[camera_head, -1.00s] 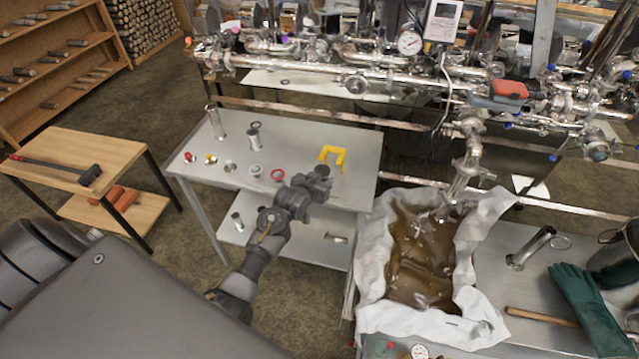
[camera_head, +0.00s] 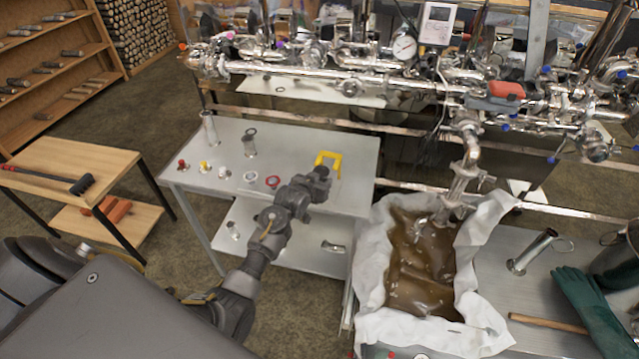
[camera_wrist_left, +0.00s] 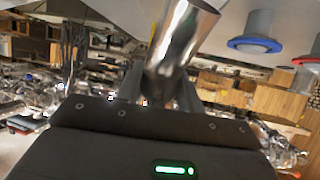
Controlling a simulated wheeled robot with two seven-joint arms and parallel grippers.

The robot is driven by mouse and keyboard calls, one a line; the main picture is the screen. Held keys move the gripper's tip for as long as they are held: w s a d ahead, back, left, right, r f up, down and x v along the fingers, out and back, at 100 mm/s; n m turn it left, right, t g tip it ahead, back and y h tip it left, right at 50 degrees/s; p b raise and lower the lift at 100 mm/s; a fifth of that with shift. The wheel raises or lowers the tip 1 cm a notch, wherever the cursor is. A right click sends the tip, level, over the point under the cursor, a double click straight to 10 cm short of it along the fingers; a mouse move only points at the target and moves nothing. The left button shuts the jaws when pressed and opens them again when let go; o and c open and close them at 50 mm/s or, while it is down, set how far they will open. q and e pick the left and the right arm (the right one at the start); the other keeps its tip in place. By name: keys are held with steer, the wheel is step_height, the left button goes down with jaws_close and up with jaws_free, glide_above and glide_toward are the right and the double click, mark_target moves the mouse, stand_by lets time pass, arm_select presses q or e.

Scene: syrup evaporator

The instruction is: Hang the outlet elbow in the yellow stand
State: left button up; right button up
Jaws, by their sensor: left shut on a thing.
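The yellow stand (camera_head: 337,157) is on the grey steel table in the head view, open side toward me. My left gripper (camera_head: 321,171) is at the stand's near side and overlaps its near part in the picture. In the left wrist view, the gripper (camera_wrist_left: 158,92) is shut on a shiny metal tube (camera_wrist_left: 185,35), which looks like the outlet elbow. My right gripper is not in view.
The steel table (camera_head: 225,178) also holds upright tubes (camera_head: 250,143), a red ring (camera_head: 273,182) and several small fittings left of my arm. A syrup pan (camera_head: 423,265) with white lining stands to the right. Pipework (camera_head: 350,82) runs behind the table.

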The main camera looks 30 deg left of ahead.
arm_select(q)
steer(key=shift+w, duration=0.5)
stand_by(0.4)
steer(key=shift+w, duration=0.1)
steer(key=shift+w+a+b, duration=0.15)
steer(key=shift+w+b, duration=0.3)
steer(key=shift+w, duration=0.25)
steer(key=shift+w+a+b, duration=0.15)
steer(key=shift+w+b, duration=0.3)
steer(key=shift+w, duration=0.2)
steer(key=shift+w, duration=0.2)
steer(key=shift+w+a+r+b, duration=0.1)
steer(key=shift+w+a+b, duration=0.05)
steer(key=shift+w+b, duration=0.35)
steer(key=shift+w+a+b, duration=0.15)
steer(key=shift+w+b, duration=0.15)
steer(key=shift+w, duration=0.3)
steer(key=shift+w, duration=0.2)
steer(key=shift+w+b, duration=0.8)
steer(key=shift+w, duration=0.1)
